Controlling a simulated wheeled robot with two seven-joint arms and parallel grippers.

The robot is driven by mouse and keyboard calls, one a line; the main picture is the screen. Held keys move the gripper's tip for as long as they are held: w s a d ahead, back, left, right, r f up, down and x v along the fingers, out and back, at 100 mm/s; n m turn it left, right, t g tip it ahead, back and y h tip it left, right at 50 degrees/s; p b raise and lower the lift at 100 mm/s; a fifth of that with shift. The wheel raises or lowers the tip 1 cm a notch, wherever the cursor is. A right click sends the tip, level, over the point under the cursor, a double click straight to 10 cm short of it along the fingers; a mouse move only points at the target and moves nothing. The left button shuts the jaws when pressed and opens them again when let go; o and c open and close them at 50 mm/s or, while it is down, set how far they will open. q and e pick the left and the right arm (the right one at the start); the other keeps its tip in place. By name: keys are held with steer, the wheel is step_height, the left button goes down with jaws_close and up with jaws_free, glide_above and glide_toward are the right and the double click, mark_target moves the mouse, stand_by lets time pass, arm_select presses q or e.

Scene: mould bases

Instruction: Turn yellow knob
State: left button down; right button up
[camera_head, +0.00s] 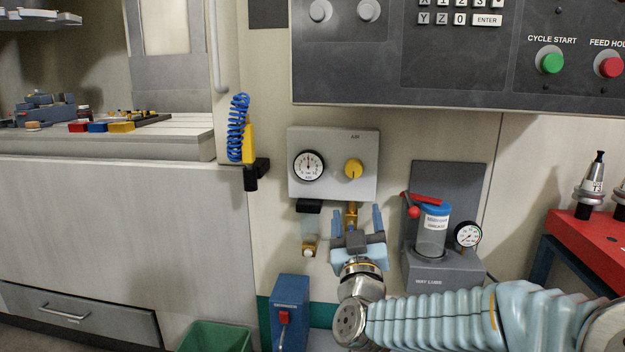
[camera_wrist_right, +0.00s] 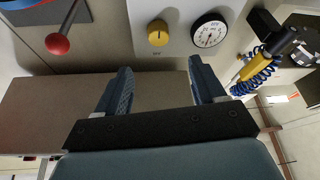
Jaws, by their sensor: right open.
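The yellow knob (camera_head: 354,169) sits on the right half of a light grey air panel (camera_head: 330,190), with a dark pointer mark on its face. It also shows in the right wrist view (camera_wrist_right: 158,33), upside down, beyond the fingertips. A round gauge (camera_head: 309,165) is left of it on the same panel. My right gripper (camera_head: 357,216) is just below the panel, fingers pointing up. It is open and empty, apart from the knob; its fingers also show in the right wrist view (camera_wrist_right: 157,80). My left gripper is not in view.
A lubricator with a clear blue-capped jar (camera_head: 432,230) and red lever (camera_head: 420,199) stands right of the gripper. A blue coiled hose (camera_head: 237,127) hangs to the left. The control console (camera_head: 455,97) overhangs above. A blue box (camera_head: 290,308) and green bin (camera_head: 217,337) are below.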

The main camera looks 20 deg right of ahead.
mark_target(353, 171)
steer(key=p+x, duration=0.2)
steer(key=x, duration=1.1)
steer(key=shift+w+d+r+p, duration=0.25)
steer(key=shift+p, duration=0.15)
steer(key=c, duration=1.1)
steer(key=shift+o, duration=0.2)
steer(key=shift+a+f+m+h+b, duration=0.1)
steer(key=shift+f+m+h+b, duration=0.25)
steer(key=shift+m+b, duration=0.35)
steer(key=m+g+h+b, duration=0.1)
steer(key=m+b, duration=0.2)
steer(key=shift+m+h, duration=0.35)
steer(key=shift+m, duration=0.05)
steer(key=m+g+h+b, duration=0.1)
steer(key=m+b, duration=0.1)
steer(key=m, duration=0.1)
steer(key=shift+r, duration=0.15)
steer(key=shift+r+m+g+h+b, duration=0.1)
steer(key=shift+m+g+h+b, duration=0.35)
steer(key=shift+m, duration=0.65)
steer(key=shift+g+h, duration=0.25)
